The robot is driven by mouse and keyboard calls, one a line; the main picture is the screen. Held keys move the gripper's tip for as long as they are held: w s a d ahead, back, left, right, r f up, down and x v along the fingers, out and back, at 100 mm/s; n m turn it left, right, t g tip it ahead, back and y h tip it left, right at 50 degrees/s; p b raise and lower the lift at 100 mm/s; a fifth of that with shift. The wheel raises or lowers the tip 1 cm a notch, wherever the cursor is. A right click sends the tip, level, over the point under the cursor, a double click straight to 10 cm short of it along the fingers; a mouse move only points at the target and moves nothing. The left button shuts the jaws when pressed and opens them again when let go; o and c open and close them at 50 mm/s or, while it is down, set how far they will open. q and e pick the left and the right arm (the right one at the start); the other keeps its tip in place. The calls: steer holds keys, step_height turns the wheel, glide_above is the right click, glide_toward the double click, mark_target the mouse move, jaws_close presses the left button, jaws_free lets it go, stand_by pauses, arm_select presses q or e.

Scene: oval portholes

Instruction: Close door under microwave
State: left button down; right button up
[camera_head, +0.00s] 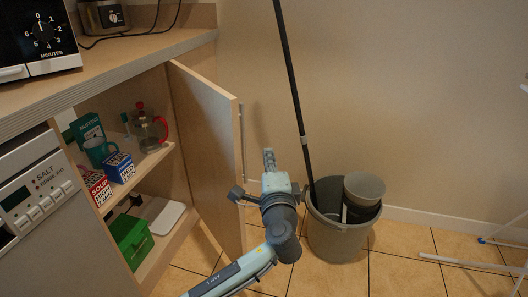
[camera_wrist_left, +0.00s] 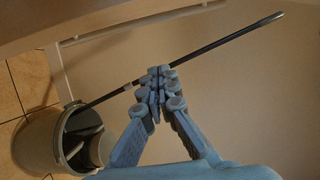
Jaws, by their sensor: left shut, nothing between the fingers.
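The wooden cabinet door (camera_head: 208,150) stands wide open on the right side of the cabinet, under the counter that bears the microwave (camera_head: 38,40). A long metal handle (camera_head: 242,142) runs upright on the door's outer side. My left gripper (camera_head: 269,155) is just to the right of the door, on its outer side, and appears apart from it. In the left wrist view its fingertips (camera_wrist_left: 157,82) are together, with nothing between them. My right gripper is in neither view.
A grey bucket (camera_head: 338,240) with a long pole (camera_head: 291,85) stands right of my gripper. White rack legs (camera_head: 470,261) are at far right.

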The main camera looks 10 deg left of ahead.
arm_select(q)
steer(key=w+a, duration=0.5)
steer(key=a, duration=0.1)
steer(key=shift+p, duration=0.3)
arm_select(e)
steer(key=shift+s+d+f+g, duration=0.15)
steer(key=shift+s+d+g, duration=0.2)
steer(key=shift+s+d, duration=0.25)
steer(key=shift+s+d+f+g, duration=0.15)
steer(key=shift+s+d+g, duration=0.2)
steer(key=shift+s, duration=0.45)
arm_select(q)
steer(key=shift+w, duration=0.1)
